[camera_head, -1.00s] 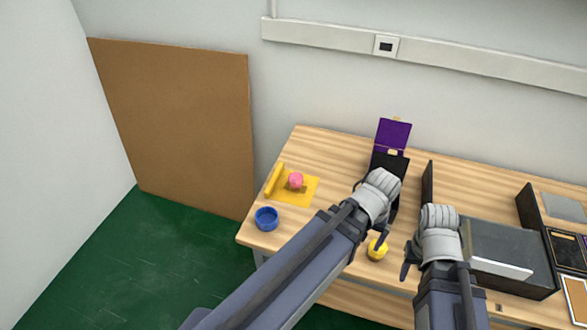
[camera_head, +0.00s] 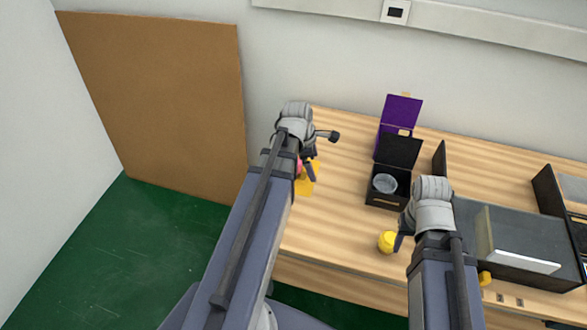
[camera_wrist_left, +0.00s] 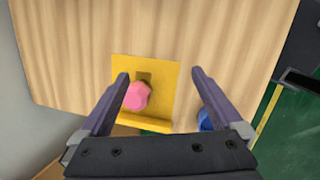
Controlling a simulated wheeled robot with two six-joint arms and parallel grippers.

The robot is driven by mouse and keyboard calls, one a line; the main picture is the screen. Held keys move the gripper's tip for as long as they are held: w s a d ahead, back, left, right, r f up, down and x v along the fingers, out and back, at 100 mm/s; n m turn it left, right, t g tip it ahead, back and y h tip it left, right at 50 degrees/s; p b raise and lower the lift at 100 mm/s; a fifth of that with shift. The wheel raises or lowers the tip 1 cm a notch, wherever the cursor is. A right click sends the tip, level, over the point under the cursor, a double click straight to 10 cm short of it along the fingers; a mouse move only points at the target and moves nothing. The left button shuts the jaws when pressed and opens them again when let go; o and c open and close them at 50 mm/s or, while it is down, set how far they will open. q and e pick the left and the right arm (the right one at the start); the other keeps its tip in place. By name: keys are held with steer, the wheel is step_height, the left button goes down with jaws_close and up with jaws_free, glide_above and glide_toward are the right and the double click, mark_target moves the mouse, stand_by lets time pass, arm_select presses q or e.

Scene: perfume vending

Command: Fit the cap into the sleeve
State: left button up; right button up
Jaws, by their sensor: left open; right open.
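A pink faceted piece, perhaps the cap (camera_head: 300,166), sits on a yellow holder (camera_head: 304,188) at the table's left; both show in the left wrist view, the pink piece (camera_wrist_left: 136,96) on the holder (camera_wrist_left: 158,72). My left gripper (camera_head: 322,154) is open above it, with the pink piece between its fingers in the wrist view, nearer the left finger, and not visibly gripped. A round greyish, see-through piece (camera_head: 384,183), perhaps the sleeve, sits in an open black box (camera_head: 386,200). My right gripper (camera_head: 402,238) is open beside a round yellow piece (camera_head: 387,242); its other finger is hidden.
A purple box (camera_head: 401,112) with raised lid stands behind the black one. A blue piece (camera_wrist_left: 206,120) is partly behind the right finger in the wrist view. A dark tray with a pale panel (camera_head: 520,258) fills the table's right. The table between holder and boxes is clear.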

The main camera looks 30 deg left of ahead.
arm_select(q)
steer(key=w+a+f+n+t+b, duration=0.1)
steer(key=a+f+n+t+b, duration=0.1)
steer(key=a+n, duration=0.75)
steer(key=b+x, duration=0.7)
steer(key=x, duration=0.1)
steer(key=shift+a+f, duration=0.1)
steer(key=shift+a, duration=0.25)
arm_select(e)
step_height(320, 180, down, 10)
steer(key=shift+f, duration=0.25)
steer(key=shift+r, duration=0.1)
arm_select(q)
steer(key=c, duration=1.5)
steer(key=shift+r, duration=0.25)
arm_select(e)
steer(key=shift+r, duration=0.1)
arm_select(q)
step_height(320, 180, up, 10)
steer(key=p, duration=1)
steer(key=shift+f, duration=0.1)
arm_select(e)
step_height(320, 180, up, 10)
